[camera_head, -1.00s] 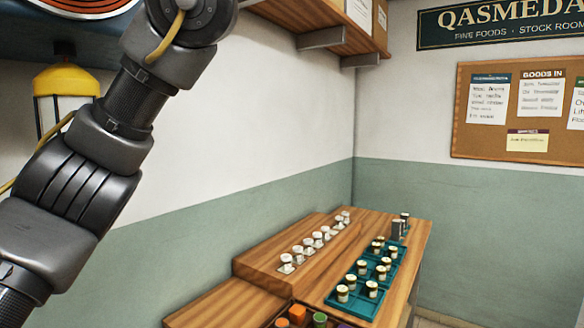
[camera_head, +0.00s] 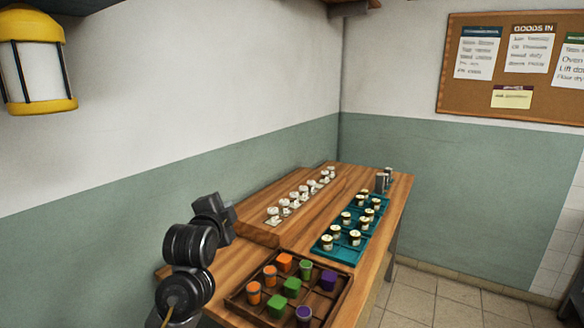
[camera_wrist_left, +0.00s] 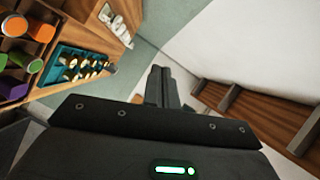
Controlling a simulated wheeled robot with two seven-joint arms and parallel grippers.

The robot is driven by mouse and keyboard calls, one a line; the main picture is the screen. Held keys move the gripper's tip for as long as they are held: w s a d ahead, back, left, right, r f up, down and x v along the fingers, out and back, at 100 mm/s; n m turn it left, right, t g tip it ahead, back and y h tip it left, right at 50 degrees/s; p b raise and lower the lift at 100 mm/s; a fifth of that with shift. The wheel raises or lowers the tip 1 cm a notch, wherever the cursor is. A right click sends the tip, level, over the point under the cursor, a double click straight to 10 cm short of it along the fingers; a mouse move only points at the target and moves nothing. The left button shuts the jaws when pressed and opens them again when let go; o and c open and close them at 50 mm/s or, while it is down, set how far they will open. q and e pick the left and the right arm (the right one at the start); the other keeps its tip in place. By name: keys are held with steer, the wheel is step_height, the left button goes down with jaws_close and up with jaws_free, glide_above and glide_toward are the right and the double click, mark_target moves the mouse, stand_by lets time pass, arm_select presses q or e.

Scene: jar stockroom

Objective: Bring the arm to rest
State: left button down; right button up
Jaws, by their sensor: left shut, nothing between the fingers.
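My left gripper (camera_head: 226,214) is dark grey and shows in the head view at the end of my folded left arm, left of the crate and in front of the raised wooden step. In the left wrist view its fingers (camera_wrist_left: 161,75) are closed together with nothing between them. They point toward the room's corner, apart from the jars and trays. My right gripper is in neither view.
A wooden crate (camera_head: 338,306) holds orange, green and purple items. Behind it, a teal tray (camera_head: 347,254) holds several small jars. White-topped jars (camera_head: 301,193) line the raised step. Grey canisters (camera_head: 380,182) stand at the table's far end. A yellow lantern (camera_head: 30,25) hangs upper left.

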arm_select(q)
steer(key=s+a+f+n+g, duration=0.1)
steer(key=s+f+n+g, duration=0.1)
steer(key=s+f, duration=0.6)
steer(key=s+a+f+n+g, duration=0.25)
steer(key=s+f, duration=0.25)
steer(key=f, duration=0.6)
steer(key=s+a+f+n+g, duration=0.1)
steer(key=s+f+n+g, duration=0.1)
steer(key=s+f, duration=0.6)
steer(key=s+a+f+n+g, duration=0.15)
steer(key=s+f, duration=0.25)
steer(key=s, duration=0.4)
steer(key=s+a+f+n+g+y, duration=0.1)
steer(key=s+f+n+g, duration=0.25)
steer(key=s, duration=0.45)
steer(key=s+a+f+n+g, duration=0.1)
steer(key=s+a+f, duration=0.1)
steer(key=s+f, duration=0.5)
step_height(320, 180, down, 23)
steer(key=s+g, duration=0.2)
steer(key=s+a+f, duration=0.2)
steer(key=s+f, duration=1.5)
steer(key=shift+a+g, duration=0.2)
steer(key=shift+g, duration=0.15)
